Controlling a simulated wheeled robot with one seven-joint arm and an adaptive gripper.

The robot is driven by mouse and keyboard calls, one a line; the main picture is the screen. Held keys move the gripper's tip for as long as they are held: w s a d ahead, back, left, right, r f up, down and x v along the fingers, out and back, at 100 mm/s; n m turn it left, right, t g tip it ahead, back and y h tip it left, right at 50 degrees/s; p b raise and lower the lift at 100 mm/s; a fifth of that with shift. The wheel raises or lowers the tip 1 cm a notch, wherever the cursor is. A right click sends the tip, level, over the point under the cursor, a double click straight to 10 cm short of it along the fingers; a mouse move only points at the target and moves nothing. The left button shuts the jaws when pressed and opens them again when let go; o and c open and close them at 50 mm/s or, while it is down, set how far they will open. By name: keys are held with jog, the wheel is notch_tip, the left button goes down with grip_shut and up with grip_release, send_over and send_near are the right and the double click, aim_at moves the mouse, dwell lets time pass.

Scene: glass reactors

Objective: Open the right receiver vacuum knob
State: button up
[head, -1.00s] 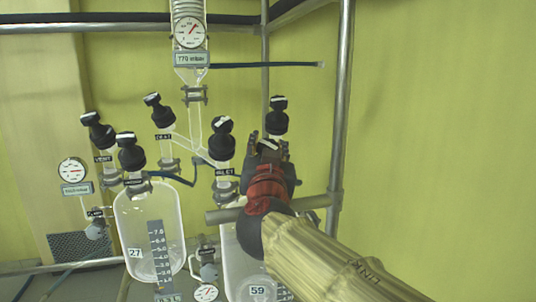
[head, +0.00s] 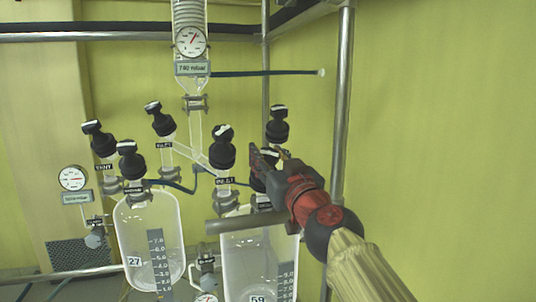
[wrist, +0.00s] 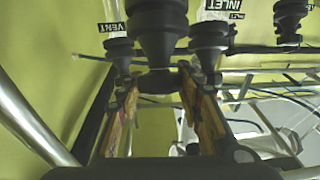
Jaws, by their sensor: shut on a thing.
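The right receiver (head: 258,255) is the glass vessel tagged 59. Its vacuum knob (head: 261,182) is black and mostly hidden behind my gripper (head: 268,155) in the head view. In the wrist view a large black knob (wrist: 157,35) fills the top middle, between the VENT and INLET labels, which read upside down. My gripper (wrist: 158,88) is shut on this knob there, one finger at each side of its lower part. The exact finger contact is hard to see.
The vent knob (head: 277,125) stands just above my gripper and the inlet knob (head: 222,148) is to its left. A left receiver (head: 150,235) with its own knobs stands beside. A gauge reading 780 mbar (head: 192,68) hangs above. A metal post (head: 342,110) rises close on the right.

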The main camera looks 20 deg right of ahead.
jog(key=shift+d+n+y, duration=0.1)
jog(key=shift+n+y, duration=0.4)
jog(key=shift+y, duration=0.2)
jog(key=n+g+y+p, duration=0.1)
jog(key=n+y+p, duration=0.1)
jog(key=n+y, duration=0.1)
jog(key=shift+r+p, duration=0.15)
jog(key=shift+p, duration=0.25)
jog(key=n+g+y+p, duration=0.2)
jog(key=n+y+p, duration=0.2)
jog(key=p, duration=0.1)
jog(key=shift+r, duration=0.15)
jog(key=n+g+y+p, duration=0.4)
jog(key=n+g+p, duration=0.1)
jog(key=p, duration=0.3)
jog(key=shift+n+g+p, duration=0.3)
jog(key=shift+n+g, duration=0.1)
jog(key=shift+n, duration=0.1)
jog(key=shift+f+n+g+y+p, duration=0.3)
jog(key=shift+n+g+p, duration=0.3)
jog(key=shift+p, duration=0.15)
jog(key=shift+s+a+f, duration=0.1)
jog(key=shift+a, duration=0.1)
jog(key=o, duration=1.2)
jog(key=shift+d, duration=0.1)
